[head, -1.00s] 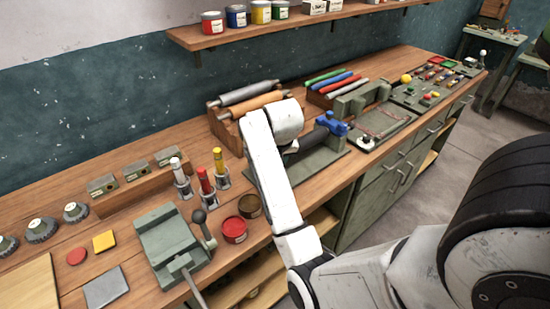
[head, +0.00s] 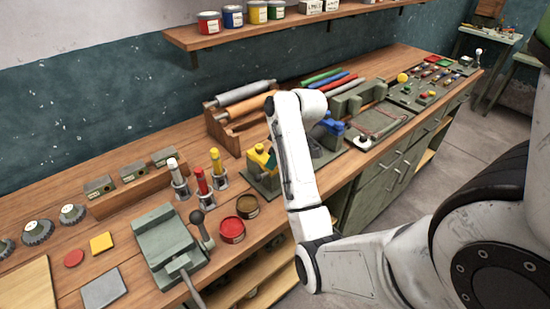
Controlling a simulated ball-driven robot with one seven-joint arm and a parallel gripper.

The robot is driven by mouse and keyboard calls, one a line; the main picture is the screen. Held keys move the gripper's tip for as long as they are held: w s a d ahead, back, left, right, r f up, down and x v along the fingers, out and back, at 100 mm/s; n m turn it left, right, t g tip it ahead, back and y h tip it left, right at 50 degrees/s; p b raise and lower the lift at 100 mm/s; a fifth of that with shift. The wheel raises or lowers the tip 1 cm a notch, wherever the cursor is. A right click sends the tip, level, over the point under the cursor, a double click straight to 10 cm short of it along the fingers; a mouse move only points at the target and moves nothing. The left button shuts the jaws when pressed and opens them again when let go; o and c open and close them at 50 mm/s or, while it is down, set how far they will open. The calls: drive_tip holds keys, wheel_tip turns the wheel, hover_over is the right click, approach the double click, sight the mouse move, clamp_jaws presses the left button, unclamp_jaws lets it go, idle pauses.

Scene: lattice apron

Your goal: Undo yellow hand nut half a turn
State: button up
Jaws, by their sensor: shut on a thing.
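The yellow hand nut (head: 260,154) sits on the left end of a green fixture (head: 258,181) on the bench, just left of my white arm. The blue hand nut (head: 333,123) is on the fixture's other end, right of the arm. My gripper (head: 272,159) is mostly hidden behind my arm. A small dark part of it shows against the right side of the yellow nut, and it is shut on that nut. The exact finger contact and the nut's turn angle are hidden.
A rack of rollers (head: 238,103) stands behind the fixture. Red, white and yellow upright tools (head: 202,181) stand to the left. A red can (head: 232,230) and a green vice (head: 168,240) are nearer the bench's front edge.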

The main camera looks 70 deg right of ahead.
drive_tip(key=shift+d+n+y, duration=0.15)
drive_tip(key=shift+n+y, duration=0.45)
drive_tip(key=shift+n, duration=0.9)
drive_tip(key=o, duration=1)
drive_tip(key=shift+o, duration=0.2)
